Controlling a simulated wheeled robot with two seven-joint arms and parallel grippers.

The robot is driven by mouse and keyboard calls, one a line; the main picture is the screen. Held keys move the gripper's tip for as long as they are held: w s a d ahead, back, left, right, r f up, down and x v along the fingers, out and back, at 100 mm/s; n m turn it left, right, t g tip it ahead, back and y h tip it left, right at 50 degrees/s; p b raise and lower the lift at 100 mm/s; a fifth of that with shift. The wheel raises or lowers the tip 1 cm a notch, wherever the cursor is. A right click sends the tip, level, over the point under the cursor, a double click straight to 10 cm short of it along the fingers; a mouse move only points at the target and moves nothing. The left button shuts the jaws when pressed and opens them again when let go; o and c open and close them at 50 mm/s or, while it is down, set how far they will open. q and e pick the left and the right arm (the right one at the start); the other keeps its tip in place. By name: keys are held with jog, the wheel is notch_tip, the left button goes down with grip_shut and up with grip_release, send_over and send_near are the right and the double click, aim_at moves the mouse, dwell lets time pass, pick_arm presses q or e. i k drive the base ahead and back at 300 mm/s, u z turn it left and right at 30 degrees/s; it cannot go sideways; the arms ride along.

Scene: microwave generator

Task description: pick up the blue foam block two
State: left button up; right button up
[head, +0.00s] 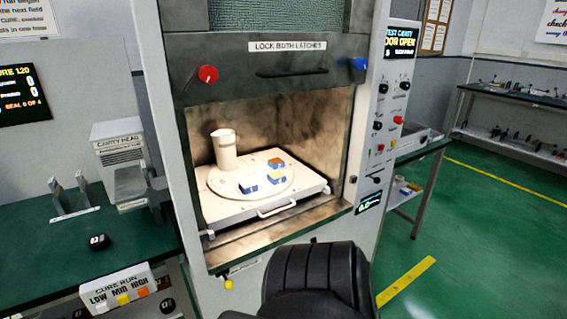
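Three small blue foam blocks sit on a round white turntable plate (215,184) inside the open cavity. One block has a white top (248,186) and is at the front left. One has an orange-red top (276,164) and is behind the yellow-topped one. I cannot read any number on them, so I cannot tell which is block two. A white jug (225,152) stands on the plate behind and left of the blocks. Neither of my grippers is in view.
The plate rests on a white tray (312,190) with a front handle (279,206). The cavity door (270,69) is raised above the opening. A green bench (40,245) with a button box (121,291) is at left. A black rounded part (312,275) fills the lower middle.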

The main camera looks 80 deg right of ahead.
aim_at(276, 163)
jog(key=z, duration=0.6)
jog(key=i, duration=0.7)
jog(key=z, duration=1.2)
jog(key=i, duration=0.4)
jog(key=z, duration=0.35)
